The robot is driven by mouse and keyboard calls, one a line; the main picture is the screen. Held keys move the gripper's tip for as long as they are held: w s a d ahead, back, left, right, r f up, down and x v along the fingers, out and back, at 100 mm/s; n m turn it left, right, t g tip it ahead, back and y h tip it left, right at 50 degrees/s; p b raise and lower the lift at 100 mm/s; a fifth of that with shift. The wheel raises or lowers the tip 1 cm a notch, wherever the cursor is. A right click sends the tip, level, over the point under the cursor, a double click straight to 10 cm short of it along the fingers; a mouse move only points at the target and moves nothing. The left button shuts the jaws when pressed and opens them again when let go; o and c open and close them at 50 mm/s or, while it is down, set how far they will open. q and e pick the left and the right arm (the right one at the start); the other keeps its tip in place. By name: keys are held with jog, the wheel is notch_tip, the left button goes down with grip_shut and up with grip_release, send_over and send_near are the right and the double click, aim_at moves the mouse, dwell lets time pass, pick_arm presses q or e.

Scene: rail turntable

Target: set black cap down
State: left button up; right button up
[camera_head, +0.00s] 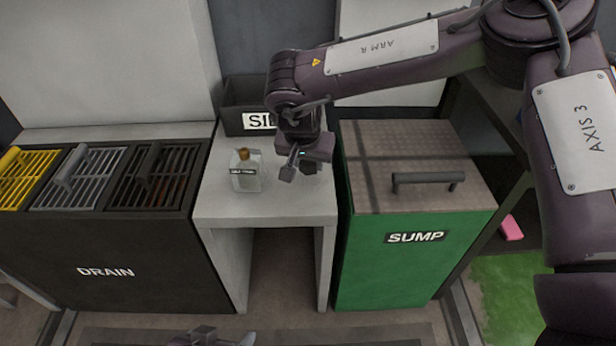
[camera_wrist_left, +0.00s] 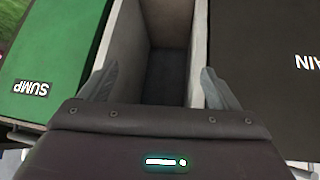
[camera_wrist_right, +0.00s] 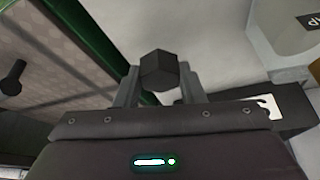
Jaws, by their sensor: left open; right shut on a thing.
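My right gripper (camera_head: 300,168) is shut on the black cap (camera_wrist_right: 158,72), a dark faceted piece held between the fingertips in the right wrist view. In the head view the gripper is over the right half of the pale table (camera_head: 265,207), right of the bottle. I cannot tell whether the cap touches the table. A clear, labelled bottle (camera_head: 246,172) with a brown top stands upright on the table. My left gripper (camera_wrist_left: 160,78) is open and empty, and shows at the bottom edge of the head view.
The green SUMP box (camera_head: 400,260) with a handled lid is on the right. The black DRAIN unit (camera_head: 100,250) with several gratings is on the left. The table's front is clear.

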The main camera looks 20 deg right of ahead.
aim_at(307, 171)
notch_tip(307, 171, down, 4)
jog(key=shift+b, duration=0.5)
pick_arm(q)
jog(key=w+d+r+t+h, duration=0.1)
jog(key=w+r+t, duration=0.2)
jog(key=w+r, duration=0.2)
jog(key=shift+d+r, duration=0.2)
jog(key=shift+r, duration=0.05)
jog(key=shift+w, duration=0.1)
pick_arm(e)
jog(key=shift+f, duration=0.1)
jog(key=o, duration=1.1)
jog(key=shift+r, duration=0.3)
jog(key=p+v, duration=0.1)
jog(key=v, duration=0.4)
jog(key=shift+a+r+p, duration=0.1)
jog(key=shift+r+p, duration=0.2)
pick_arm(q)
jog(key=s+a+f+g+y+p, duration=0.1)
jog(key=s+a+f+g+y, duration=0.1)
jog(key=s+f+g, duration=0.3)
jog(key=s+a+f, duration=0.1)
jog(key=s, duration=0.1)
jog(key=shift+s+a+f, duration=0.35)
pick_arm(e)
jog(key=v, duration=0.6)
